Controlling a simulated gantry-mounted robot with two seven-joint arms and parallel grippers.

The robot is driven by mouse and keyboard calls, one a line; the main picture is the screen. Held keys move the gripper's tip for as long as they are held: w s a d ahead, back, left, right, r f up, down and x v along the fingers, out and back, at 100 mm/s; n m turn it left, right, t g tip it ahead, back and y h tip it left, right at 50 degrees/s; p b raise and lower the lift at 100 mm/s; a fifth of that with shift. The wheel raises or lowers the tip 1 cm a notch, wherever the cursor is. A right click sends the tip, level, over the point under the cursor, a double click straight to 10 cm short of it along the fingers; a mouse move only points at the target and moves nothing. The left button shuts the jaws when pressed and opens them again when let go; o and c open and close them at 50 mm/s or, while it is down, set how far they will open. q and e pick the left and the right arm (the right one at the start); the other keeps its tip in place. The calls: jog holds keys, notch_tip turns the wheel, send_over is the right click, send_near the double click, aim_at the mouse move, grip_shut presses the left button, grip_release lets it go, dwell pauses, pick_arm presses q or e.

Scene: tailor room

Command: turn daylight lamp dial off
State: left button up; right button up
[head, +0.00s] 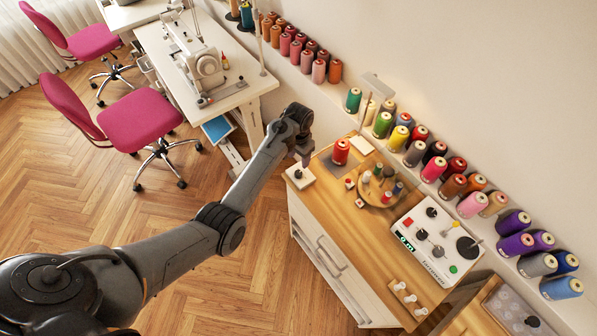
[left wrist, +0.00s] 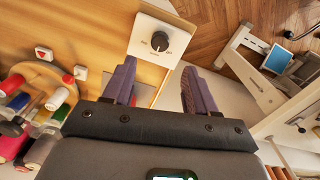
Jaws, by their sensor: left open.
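The dial (left wrist: 159,41) is a round dark knob on a white plate. The plate (left wrist: 147,68) sits at the table corner, and it also shows in the head view (head: 300,181). My left gripper (left wrist: 158,70) is open and empty. In the left wrist view its two purple-grey fingers point toward the plate, with the dial beyond and between their tips, not touched. In the head view my left gripper (head: 305,159) is just above and beside the plate. A thin lamp with a flat pale head (head: 378,86) stands at the table's back. My right gripper is not in view.
The wooden table (head: 345,208) carries a red thread spool (head: 341,151), a round wooden spool holder (head: 381,195) and a white control box (head: 437,240). Coloured spools line the wall ledge. A sewing machine (head: 206,73) and pink chairs (head: 141,120) stand to the left.

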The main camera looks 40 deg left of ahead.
aim_at(298, 172)
pick_arm(q)
notch_tip(298, 172, down, 9)
jog(key=shift+r+b, duration=0.1)
jog(key=shift+b, duration=0.7)
jog(key=c, duration=1.1)
jog(key=shift+o, duration=0.2)
